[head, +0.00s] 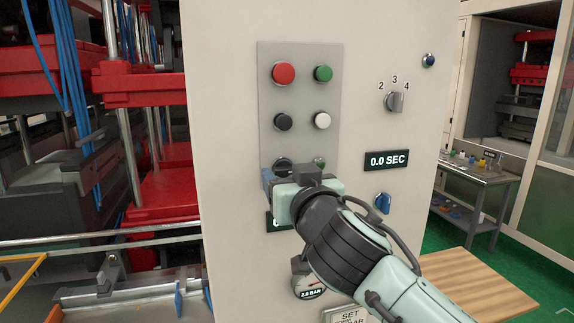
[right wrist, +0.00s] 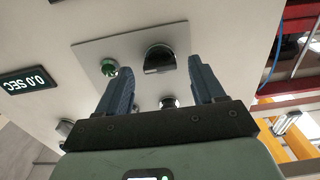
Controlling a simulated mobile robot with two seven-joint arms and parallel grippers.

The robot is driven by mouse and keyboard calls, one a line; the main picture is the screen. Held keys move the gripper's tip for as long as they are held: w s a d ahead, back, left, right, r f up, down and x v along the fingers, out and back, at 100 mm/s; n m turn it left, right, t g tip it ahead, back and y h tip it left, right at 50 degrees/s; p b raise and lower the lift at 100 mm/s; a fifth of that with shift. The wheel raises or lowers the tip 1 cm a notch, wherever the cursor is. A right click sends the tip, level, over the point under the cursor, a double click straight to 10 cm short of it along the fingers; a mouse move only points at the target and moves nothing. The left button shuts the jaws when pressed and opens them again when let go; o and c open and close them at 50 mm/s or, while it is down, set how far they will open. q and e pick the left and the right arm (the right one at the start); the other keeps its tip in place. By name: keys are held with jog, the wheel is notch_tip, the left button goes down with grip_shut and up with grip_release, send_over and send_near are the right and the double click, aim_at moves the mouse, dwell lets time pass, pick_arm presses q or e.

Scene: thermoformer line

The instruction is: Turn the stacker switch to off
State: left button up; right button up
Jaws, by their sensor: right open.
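A grey plate (head: 300,145) on the cabinet front carries buttons and, in its lowest row, a black switch knob (head: 283,164) beside a small green lamp (head: 319,162). No label reading stacker is legible. My right gripper (head: 275,177) is at this lowest row and partly hides it. In the right wrist view the open fingers point toward the plate, with the black knob (right wrist: 160,59) showing between their tips and the green lamp (right wrist: 109,67) beside the left finger. I cannot tell whether a finger touches the knob. My left gripper is not in view.
Red (head: 284,73), green (head: 323,73), black (head: 283,122) and white (head: 322,121) buttons sit above. To the right are a 2-3-4 selector (head: 396,102), a 0.0 SEC display (head: 387,161) and a blue knob (head: 383,203). A gauge (head: 308,284) is below. Red machinery stands left.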

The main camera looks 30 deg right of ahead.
jog(key=shift+x, duration=1.1)
jog(key=shift+s, duration=0.1)
jog(key=c, duration=1.1)
jog(key=shift+o, duration=0.2)
